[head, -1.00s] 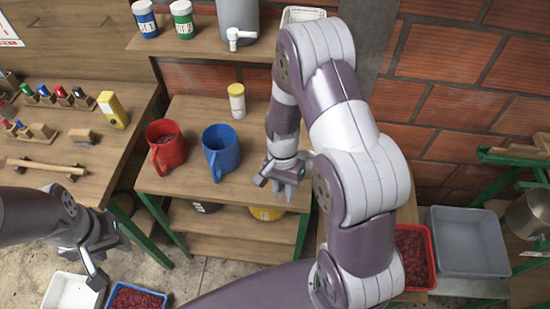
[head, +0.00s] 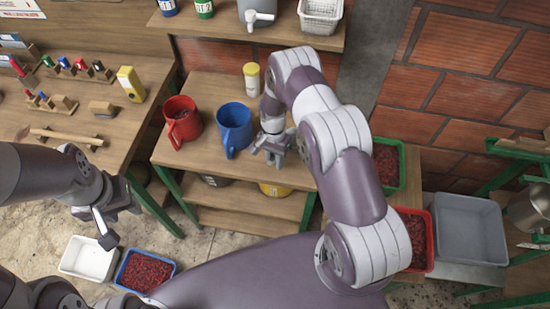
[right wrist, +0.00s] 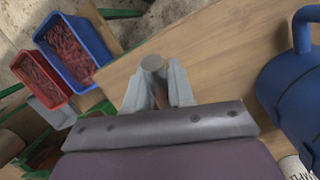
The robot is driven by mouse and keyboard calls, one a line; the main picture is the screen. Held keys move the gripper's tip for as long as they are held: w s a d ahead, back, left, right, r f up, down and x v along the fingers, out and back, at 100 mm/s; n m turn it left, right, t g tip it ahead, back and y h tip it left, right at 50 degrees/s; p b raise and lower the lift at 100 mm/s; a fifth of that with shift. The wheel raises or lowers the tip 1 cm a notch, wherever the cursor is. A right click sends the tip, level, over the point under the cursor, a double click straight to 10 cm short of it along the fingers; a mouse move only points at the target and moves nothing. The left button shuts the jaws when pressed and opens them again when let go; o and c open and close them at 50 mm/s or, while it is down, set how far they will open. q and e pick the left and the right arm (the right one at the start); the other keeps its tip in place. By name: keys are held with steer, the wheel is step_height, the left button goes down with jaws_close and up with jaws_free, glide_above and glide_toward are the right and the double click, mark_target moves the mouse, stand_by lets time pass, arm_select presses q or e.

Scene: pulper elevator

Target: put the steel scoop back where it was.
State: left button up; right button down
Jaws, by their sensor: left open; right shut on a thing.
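My right gripper (head: 274,155) is low over the right part of the small wooden table, just right of the blue jug (head: 234,130). In the right wrist view its fingers (right wrist: 158,88) are shut on a round-ended rod, which looks like the handle of the steel scoop (right wrist: 153,65). The rest of the scoop is hidden, and I cannot make it out in the head view. I cannot tell whether it touches the table. My left gripper (head: 105,226) is open and empty at the left, above the white tray (head: 82,268).
A red jug (head: 182,122) and a yellow-lidded jar (head: 251,78) stand on the small table. Trays of red berries lie right: red (head: 430,240) and green (head: 401,170). A blue berry tray (head: 147,286) is on the floor. An empty grey bin (head: 470,230) is far right.

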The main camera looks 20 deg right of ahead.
steer(key=shift+f, duration=0.25)
steer(key=c, duration=1)
jaws_free()
steer(key=shift+r, duration=0.15)
steer(key=shift+r, duration=0.3)
step_height(320, 180, up, 16)
steer(key=n+b, duration=0.2)
steer(key=b, duration=0.2)
steer(key=shift+s+a+r+n+t+h, duration=0.15)
steer(key=shift+s+r+n+t, duration=0.5)
steer(key=shift+s+r+n, duration=1.35)
steer(key=shift+s+a+r+n+t+h, duration=0.2)
steer(key=shift+s+r+n+t, duration=0.6)
steer(key=shift+s, duration=2.45)
steer(key=shift+s+a+r+n+t+y, duration=0.1)
steer(key=shift+s+a+r+n+t, duration=0.3)
steer(key=shift+s+r+n, duration=1.65)
